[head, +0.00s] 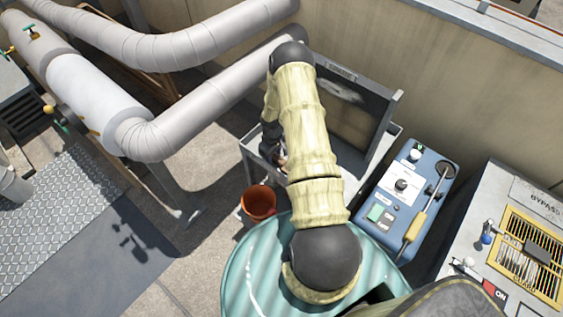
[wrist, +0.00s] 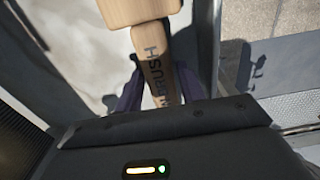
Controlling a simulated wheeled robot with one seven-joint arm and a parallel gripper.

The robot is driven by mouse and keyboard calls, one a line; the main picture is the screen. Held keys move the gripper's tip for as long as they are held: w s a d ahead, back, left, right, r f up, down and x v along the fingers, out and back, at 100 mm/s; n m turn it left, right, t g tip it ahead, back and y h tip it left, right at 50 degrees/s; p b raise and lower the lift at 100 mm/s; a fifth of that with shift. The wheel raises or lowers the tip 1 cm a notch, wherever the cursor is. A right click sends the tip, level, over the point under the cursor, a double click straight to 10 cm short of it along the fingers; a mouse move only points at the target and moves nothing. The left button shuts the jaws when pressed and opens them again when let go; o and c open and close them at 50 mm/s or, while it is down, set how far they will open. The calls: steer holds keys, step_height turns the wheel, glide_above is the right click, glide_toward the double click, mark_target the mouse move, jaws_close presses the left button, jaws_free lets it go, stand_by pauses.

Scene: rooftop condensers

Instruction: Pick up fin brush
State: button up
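My gripper (wrist: 160,88) has one dark finger against each side of the handle, with no clear gap. The handle's lower end is hidden by the gripper body. In the head view my gripper (head: 275,158) is a small dark shape over the grey stand, largely hidden by my arm, and the brush cannot be made out clearly.
The grey stand (head: 252,150) has an upright back panel (head: 345,118). An orange bucket (head: 258,203) stands below it. A green ribbed drum (head: 252,275) is in front, a blue instrument case (head: 408,200) at right. Thick pipes (head: 205,100) run at left.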

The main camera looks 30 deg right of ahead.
steer(key=c, duration=0.6)
step_height(320, 180, up, 10)
steer(key=shift+b, duration=0.75)
